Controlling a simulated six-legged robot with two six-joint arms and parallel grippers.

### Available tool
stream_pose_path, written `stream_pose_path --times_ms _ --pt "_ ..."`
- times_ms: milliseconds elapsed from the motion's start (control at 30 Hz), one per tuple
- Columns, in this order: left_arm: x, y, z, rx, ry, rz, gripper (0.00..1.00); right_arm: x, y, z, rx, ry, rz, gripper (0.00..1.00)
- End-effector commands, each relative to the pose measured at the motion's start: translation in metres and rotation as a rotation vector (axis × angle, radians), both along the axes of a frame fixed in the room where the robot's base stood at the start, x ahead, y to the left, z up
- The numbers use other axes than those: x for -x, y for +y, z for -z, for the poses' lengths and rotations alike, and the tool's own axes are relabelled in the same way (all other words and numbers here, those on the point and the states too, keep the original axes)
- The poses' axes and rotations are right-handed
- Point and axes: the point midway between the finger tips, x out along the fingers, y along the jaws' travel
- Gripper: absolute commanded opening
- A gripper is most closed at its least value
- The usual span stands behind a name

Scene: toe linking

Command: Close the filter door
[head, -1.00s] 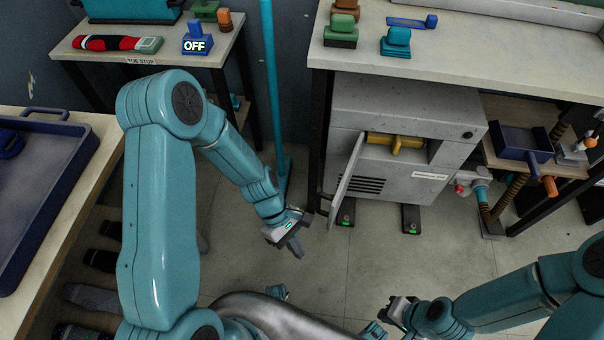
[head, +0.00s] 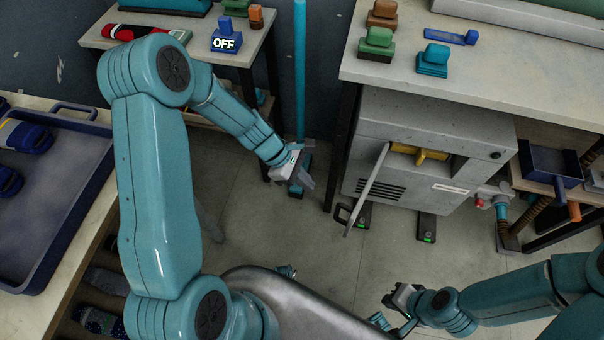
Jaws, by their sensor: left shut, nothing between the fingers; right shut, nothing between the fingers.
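The filter door (head: 367,187) is a thin pale panel hinged at the left part of the grey machine cabinet (head: 455,135). It stands swung open, seen nearly edge-on, with a dark handle (head: 343,213) at its lower left. A yellow part (head: 420,154) shows in the opening behind it. My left gripper (head: 303,181) is shut and empty, left of the door and apart from it, near the foot of a teal pole. My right gripper (head: 396,312) is shut and empty, low in the picture, below the cabinet and apart from the door.
The cabinet stands under a pale bench (head: 490,75). A blue bin (head: 548,170) and pipes are at its right. The teal pole (head: 300,70) rises behind my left gripper. A blue tray (head: 50,215) sits on the left table. The floor before the door is clear.

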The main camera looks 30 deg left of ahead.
Motion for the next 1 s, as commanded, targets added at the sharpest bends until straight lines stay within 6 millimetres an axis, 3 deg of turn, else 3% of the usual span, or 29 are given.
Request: stream_pose_path --times_ms 33,233,500,1000 --pt "-0.001 -0.008 0.013 0.003 0.002 0.005 0.0 0.0 0.0 0.007 0.0 0.0 0.0 0.0" --pt "-0.006 -0.03 0.047 0.001 0.002 0.004 0.0 0.0 0.0 0.019 0.0 0.0 0.0 0.0" --pt "-0.014 -0.059 0.052 0.001 -0.001 0.002 0.0 0.0 0.0 0.024 0.0 0.0 0.0 0.0" --pt "-0.016 -0.063 0.053 0.0 -0.001 0.0 0.0 0.0 0.0 0.025 0.0 0.0 0.0 0.0"
